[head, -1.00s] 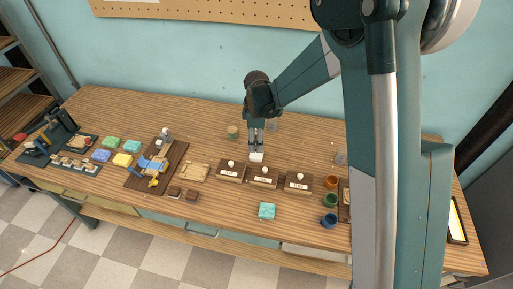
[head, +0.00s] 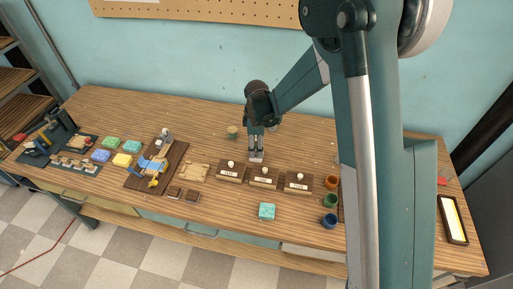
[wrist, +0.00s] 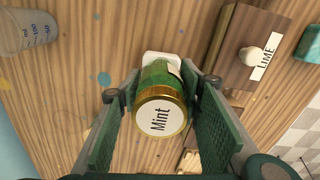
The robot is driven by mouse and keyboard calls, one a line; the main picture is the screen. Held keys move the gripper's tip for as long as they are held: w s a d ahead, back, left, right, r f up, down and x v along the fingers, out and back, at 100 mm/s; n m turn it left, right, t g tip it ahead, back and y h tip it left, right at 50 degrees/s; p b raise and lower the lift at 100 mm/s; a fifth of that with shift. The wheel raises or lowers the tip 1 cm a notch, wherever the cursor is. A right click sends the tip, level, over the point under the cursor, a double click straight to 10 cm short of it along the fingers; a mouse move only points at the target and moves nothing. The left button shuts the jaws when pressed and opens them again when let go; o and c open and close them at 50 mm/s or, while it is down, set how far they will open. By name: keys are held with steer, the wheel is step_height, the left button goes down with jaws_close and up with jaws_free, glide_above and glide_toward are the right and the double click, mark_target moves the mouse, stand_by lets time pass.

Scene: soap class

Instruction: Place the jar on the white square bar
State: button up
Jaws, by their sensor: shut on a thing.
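The jar (wrist: 160,110) is green with a gold lid marked "Mint". My gripper (wrist: 160,85) is shut on its sides in the wrist view, with the lid facing the camera. The white square bar (wrist: 160,57) shows just past the far end of the jar. In the head view my gripper (head: 256,153) points down at the bar, behind the row of wooden blocks; the jar is too small to make out there. The jar's base is hidden, so I cannot tell whether it touches the bar.
The "Lime" block (wrist: 255,55) with a round knob is close on the right in the wrist view; a clear measuring beaker (wrist: 27,30) stands upper left. In the head view a turquoise soap (head: 267,211) and coloured cups (head: 330,201) are nearer the front. The back of the table is mostly clear.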

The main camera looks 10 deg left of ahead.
steer(key=shift+f, duration=0.15)
steer(key=o, duration=1)
steer(key=shift+r, duration=0.2)
step_height(320, 180, up, 12)
steer(key=shift+f+p, duration=0.1)
steer(key=shift+p, duration=0.2)
stand_by(0.4)
